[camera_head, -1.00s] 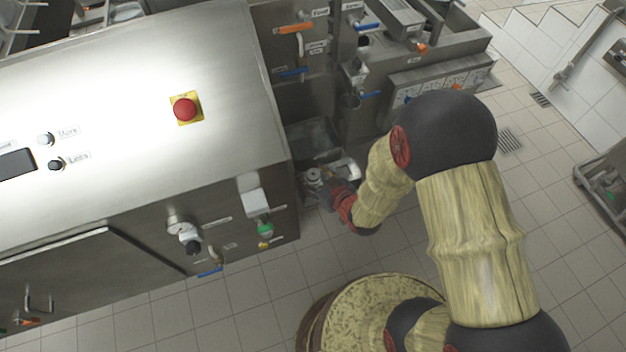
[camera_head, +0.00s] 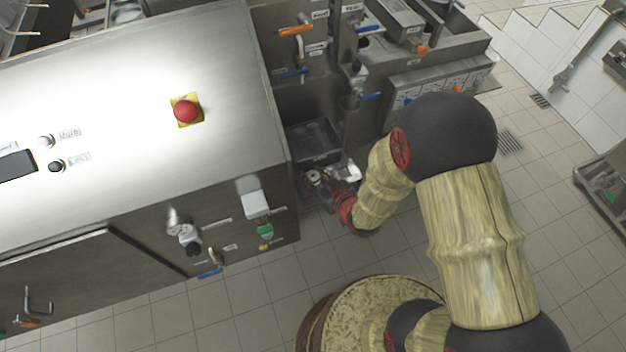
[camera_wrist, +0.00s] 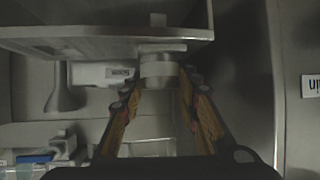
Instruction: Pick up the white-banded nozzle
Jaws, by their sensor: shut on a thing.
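The nozzle (camera_wrist: 160,69), a short metal cylinder with a pale band, stands between my fingertips in the wrist view, just under the front edge of a metal shelf. My gripper (camera_wrist: 160,84) is shut on it, one finger on each side. In the head view my gripper (camera_head: 324,185) is small and dark beside the front corner of the steel machine, with the nozzle's light top (camera_head: 313,177) at its tip. The nozzle's lower part is hard to make out.
A flared grey nozzle (camera_wrist: 63,92) and a white label plate (camera_wrist: 103,73) are left of my fingers, close to the shelf (camera_wrist: 100,42). A steel wall (camera_wrist: 235,90) is at the right. The machine (camera_head: 230,150) with its red button (camera_head: 186,110) is left of my arm.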

